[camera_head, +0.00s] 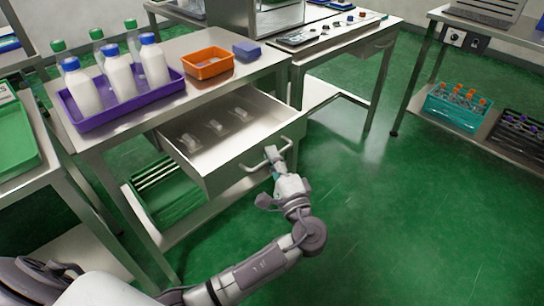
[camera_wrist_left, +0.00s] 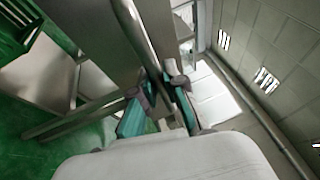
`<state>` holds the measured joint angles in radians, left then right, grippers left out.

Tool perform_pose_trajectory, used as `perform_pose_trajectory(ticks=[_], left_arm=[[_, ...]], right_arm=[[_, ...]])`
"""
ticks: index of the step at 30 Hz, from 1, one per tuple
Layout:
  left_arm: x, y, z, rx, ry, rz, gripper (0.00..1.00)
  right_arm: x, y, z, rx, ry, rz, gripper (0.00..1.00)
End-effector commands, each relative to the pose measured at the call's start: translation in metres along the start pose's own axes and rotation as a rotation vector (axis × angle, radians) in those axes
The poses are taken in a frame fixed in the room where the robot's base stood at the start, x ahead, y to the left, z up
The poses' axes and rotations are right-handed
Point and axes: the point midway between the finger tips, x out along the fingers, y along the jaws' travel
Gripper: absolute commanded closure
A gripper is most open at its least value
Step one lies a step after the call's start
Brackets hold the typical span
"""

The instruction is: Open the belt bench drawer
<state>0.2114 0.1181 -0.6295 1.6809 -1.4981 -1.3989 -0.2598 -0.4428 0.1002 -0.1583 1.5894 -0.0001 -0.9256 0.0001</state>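The belt bench (camera_head: 110,137) stands at left centre in the head view. Its metal drawer (camera_head: 225,174) is pulled well out, with several small clear objects inside. A bar handle (camera_head: 254,167) is fixed to the drawer front. My left gripper (camera_head: 273,155) is at this handle. In the left wrist view, the handle bar (camera_wrist_left: 136,32) runs between the teal-padded fingers of the gripper (camera_wrist_left: 163,92), which look closed around it. The exact finger contact is partly hidden. My right gripper is not in view.
On the bench top are a purple tray (camera_head: 127,113) with white bottles, an orange bin (camera_head: 208,63) and a blue box (camera_head: 247,50). A side table with a green tray (camera_head: 20,145) stands at left. Green floor (camera_head: 400,220) is clear at right.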

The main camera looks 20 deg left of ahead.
Motion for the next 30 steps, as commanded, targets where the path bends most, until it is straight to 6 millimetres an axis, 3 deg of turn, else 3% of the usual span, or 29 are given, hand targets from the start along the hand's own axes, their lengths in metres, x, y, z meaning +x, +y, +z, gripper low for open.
perform_pose_trajectory(ticks=[1, 4, 5, 16, 30], left_arm=[[-0.001, 0.002, 0.000, 0.002, 0.001, 0.003, 0.81], [0.000, 0.001, 0.000, 0.002, 0.001, 0.002, 0.64], [0.000, 0.001, 0.000, 0.001, 0.001, 0.002, 0.63], [-0.006, 0.001, 0.000, 0.000, 0.001, 0.001, 0.63], [-0.096, 0.001, 0.000, 0.001, 0.002, 0.004, 0.63]], right_arm=[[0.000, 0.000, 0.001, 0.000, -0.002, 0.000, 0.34], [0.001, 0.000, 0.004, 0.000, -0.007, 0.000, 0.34], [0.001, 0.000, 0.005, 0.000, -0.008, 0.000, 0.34], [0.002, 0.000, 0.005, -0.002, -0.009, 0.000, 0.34], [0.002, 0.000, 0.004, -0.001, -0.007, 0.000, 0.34]])
